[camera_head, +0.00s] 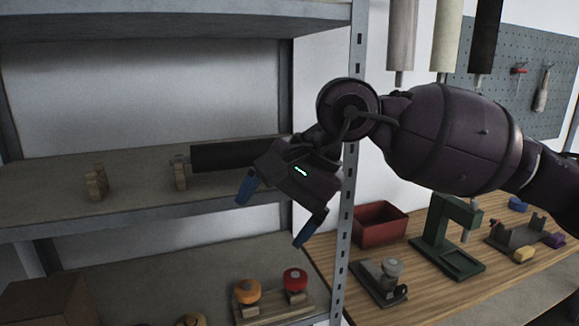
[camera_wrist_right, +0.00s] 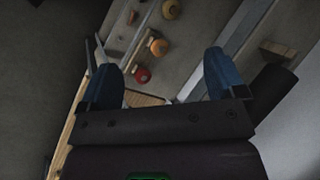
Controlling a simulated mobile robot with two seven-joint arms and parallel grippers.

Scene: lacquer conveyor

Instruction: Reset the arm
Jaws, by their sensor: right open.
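My right arm comes in from the right in the head view. My right gripper (camera_head: 276,218) is open, its two blue fingertips pointing down and to the left, with nothing between them. It hangs in front of the shelf unit near its upright post. Its fingers also show in the right wrist view (camera_wrist_right: 165,78), spread apart and empty. A dark roller (camera_head: 228,156) lies on the middle shelf behind the gripper, with its right part hidden by it. My left gripper is not in view.
The metal post (camera_head: 346,215) stands close to my right gripper. The middle shelf (camera_head: 130,190) holds wooden supports (camera_head: 95,184). Below are orange (camera_head: 247,291) and red (camera_head: 295,279) knobs. The wooden bench (camera_head: 420,290) holds a red bin (camera_head: 380,225) and a green press (camera_head: 447,240).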

